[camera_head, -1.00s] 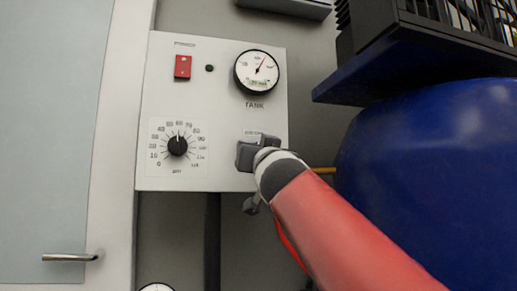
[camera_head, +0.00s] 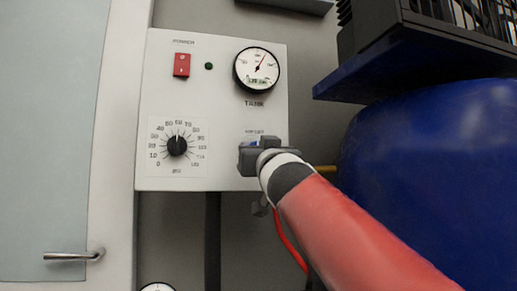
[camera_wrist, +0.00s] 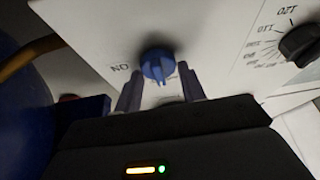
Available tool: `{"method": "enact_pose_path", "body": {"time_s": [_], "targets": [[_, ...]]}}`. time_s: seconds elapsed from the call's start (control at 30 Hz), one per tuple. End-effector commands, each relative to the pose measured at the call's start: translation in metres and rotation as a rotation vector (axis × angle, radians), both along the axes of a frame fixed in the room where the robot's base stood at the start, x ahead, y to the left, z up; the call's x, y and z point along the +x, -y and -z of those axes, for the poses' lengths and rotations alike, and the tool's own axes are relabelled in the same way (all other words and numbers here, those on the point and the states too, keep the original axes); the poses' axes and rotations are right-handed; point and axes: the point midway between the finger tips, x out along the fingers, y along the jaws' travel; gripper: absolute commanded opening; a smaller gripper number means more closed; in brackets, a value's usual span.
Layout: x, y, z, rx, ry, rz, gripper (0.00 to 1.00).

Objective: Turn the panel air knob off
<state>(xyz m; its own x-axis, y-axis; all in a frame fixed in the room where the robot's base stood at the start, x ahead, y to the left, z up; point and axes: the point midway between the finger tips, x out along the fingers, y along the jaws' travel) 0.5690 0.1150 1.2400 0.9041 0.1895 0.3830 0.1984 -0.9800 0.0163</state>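The panel air knob is blue with a raised grip bar (camera_wrist: 158,65); it sits on the white panel, with lettering beside it that appears upside down in the wrist view. In the head view only a bit of blue (camera_head: 248,142) shows above my gripper (camera_head: 259,156), which hides the rest. In the wrist view my gripper (camera_wrist: 160,88) is open. Its two fingers stand apart, one on each side, with their tips just short of or level with the knob. I see a gap between each finger and the knob, so it is not held.
The panel (camera_head: 215,110) also carries a black pressure dial (camera_head: 177,146), a red power switch (camera_head: 182,65) and a tank gauge (camera_head: 256,69). A large blue tank (camera_head: 435,180) stands close on the right. A door handle (camera_head: 74,256) is at lower left.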

Motion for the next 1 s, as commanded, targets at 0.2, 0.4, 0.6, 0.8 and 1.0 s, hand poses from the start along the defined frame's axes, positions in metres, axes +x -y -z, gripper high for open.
{"method": "enact_pose_path", "body": {"time_s": [0.2,0.4,0.6,0.8,1.0], "targets": [[0.000,0.000,0.000,0.001,0.000,0.000,0.60],[-0.001,0.000,0.001,0.001,0.000,0.000,0.60],[-0.020,0.004,0.012,0.002,0.001,0.000,0.60],[-0.052,0.011,0.025,0.001,0.001,0.000,0.60],[-0.069,0.014,0.031,0.001,0.000,0.000,0.60]]}}
